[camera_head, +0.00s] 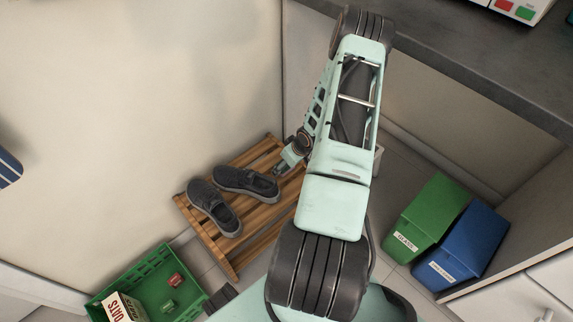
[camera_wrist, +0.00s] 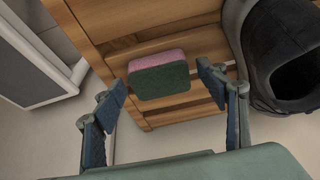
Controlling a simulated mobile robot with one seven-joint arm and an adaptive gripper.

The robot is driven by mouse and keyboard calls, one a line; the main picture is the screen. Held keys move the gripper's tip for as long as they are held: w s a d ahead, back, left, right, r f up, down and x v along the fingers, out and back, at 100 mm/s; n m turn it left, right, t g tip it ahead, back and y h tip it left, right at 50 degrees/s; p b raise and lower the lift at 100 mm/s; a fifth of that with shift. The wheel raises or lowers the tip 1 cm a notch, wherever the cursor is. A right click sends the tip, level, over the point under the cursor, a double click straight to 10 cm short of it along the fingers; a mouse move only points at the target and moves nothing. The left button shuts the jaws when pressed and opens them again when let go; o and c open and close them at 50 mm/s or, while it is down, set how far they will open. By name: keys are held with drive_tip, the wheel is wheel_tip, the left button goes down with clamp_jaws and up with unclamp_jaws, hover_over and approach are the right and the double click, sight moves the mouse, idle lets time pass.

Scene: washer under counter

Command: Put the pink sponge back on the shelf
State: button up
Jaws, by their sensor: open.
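The pink sponge (camera_wrist: 160,74) has a pink layer and a dark green layer. In the wrist view it is against the wooden slats of the shelf (camera_wrist: 112,14), in front of my gripper. My gripper (camera_wrist: 163,88) is open, with one blue-padded fingertip to each side of the sponge and gaps between. I cannot tell how far the sponge is in depth. In the head view my gripper (camera_head: 287,163) is over the right part of the slatted wooden shelf (camera_head: 232,257), and the sponge is not visible there.
Dark shoes (camera_head: 246,182) stand on the shelf beside my gripper; one shows close in the wrist view (camera_wrist: 285,60). A green crate (camera_head: 135,274) with small boxes stands at the lower left. Green (camera_head: 432,215) and blue (camera_head: 468,245) bins stand right. A dark counter (camera_head: 470,60) overhangs at upper right.

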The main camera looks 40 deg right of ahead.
drive_tip(key=p+v, duration=0.4)
drive_tip(key=v, duration=0.8)
drive_tip(key=shift+w+r, duration=0.1)
